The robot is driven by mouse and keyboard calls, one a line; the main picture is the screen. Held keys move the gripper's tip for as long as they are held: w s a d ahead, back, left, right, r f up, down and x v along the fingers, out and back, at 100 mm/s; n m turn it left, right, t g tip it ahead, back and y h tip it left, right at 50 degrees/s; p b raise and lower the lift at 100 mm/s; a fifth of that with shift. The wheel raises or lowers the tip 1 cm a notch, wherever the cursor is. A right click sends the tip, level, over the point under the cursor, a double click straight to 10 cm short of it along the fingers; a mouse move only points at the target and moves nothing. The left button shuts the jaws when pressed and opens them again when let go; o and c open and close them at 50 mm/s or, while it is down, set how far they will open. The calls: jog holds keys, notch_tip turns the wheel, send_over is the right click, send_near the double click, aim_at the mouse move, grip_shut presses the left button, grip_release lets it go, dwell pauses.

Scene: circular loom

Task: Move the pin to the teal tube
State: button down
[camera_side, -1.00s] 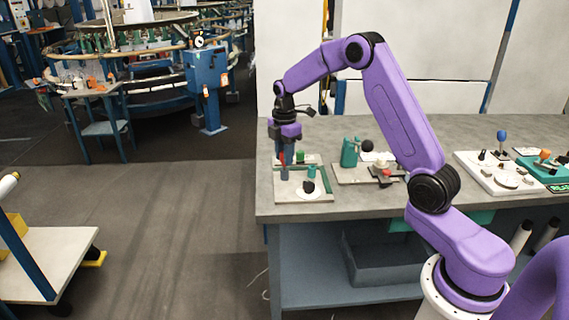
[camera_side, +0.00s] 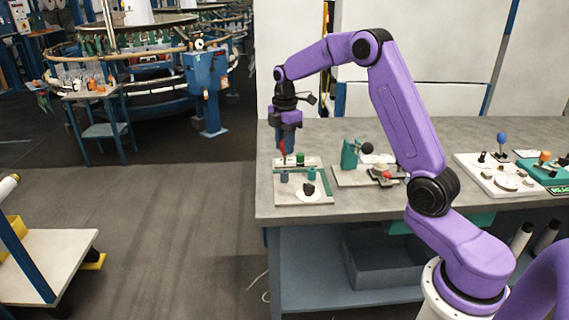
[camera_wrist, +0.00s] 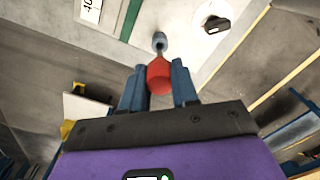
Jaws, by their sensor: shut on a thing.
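My gripper (camera_side: 284,150) is shut on the red pin (camera_side: 283,146) above the left part of a small board. In the wrist view the red pin (camera_wrist: 159,77) sits between the two blue fingers, and its thin shaft points to a blue-grey tube (camera_wrist: 159,40). In the side view this blue-grey tube (camera_side: 284,176) stands upright below the pin, with the fingers clear above it. I cannot tell whether the shaft tip is clear of the tube. The teal tube (camera_side: 311,173) stands to the right on the same board. It is not clearly seen in the wrist view.
A green tube (camera_side: 300,158) stands at the back of the board (camera_side: 290,198). A black knob (camera_side: 309,188) on a white disc is at the front. The bench front edge is close.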

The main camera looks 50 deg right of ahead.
jog(key=s+d+r, duration=0.5)
jog(key=d+r, duration=0.1)
jog(key=d, duration=0.1)
notch_tip(320, 180, down, 6)
jog(key=shift+s+a+f, duration=0.2)
jog(key=shift+a, duration=0.05)
dwell(0.4)
jog(key=shift+f, duration=1.25)
jog(key=shift+f, duration=1.25)
jog(key=c, duration=0.8)
grip_release()
jog(key=shift+f, duration=0.1)
notch_tip(320, 180, up, 18)
jog(key=shift+f, duration=0.25)
